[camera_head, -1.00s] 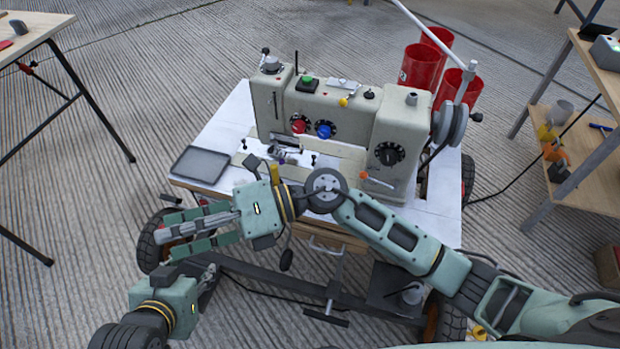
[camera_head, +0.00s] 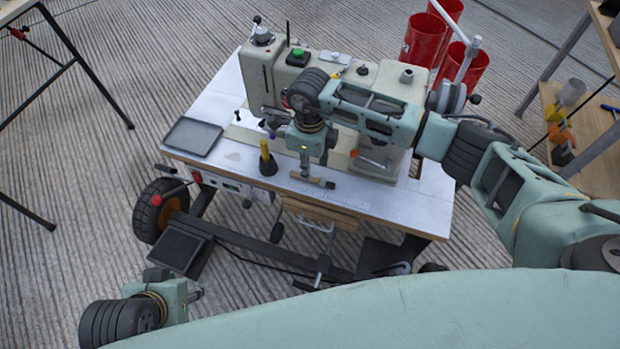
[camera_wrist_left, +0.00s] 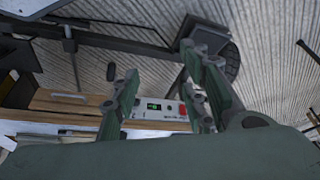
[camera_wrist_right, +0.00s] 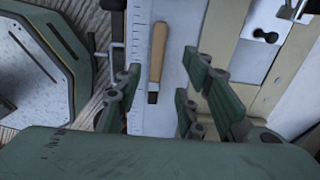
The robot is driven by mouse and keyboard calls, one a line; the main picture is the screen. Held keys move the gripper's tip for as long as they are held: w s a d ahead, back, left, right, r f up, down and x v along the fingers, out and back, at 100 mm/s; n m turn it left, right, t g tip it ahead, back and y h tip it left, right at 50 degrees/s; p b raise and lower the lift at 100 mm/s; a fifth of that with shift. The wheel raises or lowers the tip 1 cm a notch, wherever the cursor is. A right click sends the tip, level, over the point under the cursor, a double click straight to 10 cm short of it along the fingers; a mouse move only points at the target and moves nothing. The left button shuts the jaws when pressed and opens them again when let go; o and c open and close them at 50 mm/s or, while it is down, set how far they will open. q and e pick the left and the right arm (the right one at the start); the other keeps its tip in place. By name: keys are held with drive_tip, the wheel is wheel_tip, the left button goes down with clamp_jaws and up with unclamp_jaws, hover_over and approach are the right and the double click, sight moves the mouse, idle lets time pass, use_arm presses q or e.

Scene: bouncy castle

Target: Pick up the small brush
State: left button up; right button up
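A small tool with a wooden handle and a dark end, likely the small brush (camera_head: 314,181), lies on the white tabletop near its front edge. In the right wrist view this brush (camera_wrist_right: 157,55) lies beside a ruler strip, seen between my fingers. My right gripper (camera_head: 304,171) points down just above it; in its wrist view the right gripper (camera_wrist_right: 158,85) is open and empty. My left gripper (camera_wrist_left: 158,90) is open and empty in its wrist view, facing the table's front; in the head view its fingers are mostly hidden low at the left.
The sewing machine (camera_head: 300,85) stands behind my right gripper. A yellow-handled tool with a black base (camera_head: 267,160) stands just left of it. A dark tray (camera_head: 192,137) lies at the table's left. Red bins (camera_head: 425,42) and a shelf (camera_head: 590,125) are at the right.

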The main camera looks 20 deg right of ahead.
sight(312, 180)
drive_tip(key=f, duration=0.4)
drive_tip(key=shift+s+a+b, duration=0.15)
drive_tip(key=shift+a+b, duration=0.05)
drive_tip(key=shift+b, duration=0.2)
use_arm(q)
drive_tip(key=w+d+r+t, duration=0.1)
drive_tip(key=w+r+t, duration=0.1)
drive_tip(key=w, duration=0.3)
drive_tip(key=shift+w+d+t+h, duration=0.3)
drive_tip(key=shift+d+t+h, duration=0.1)
drive_tip(key=shift+t, duration=0.1)
use_arm(e)
drive_tip(key=shift+c, duration=0.4)
clamp_jaws()
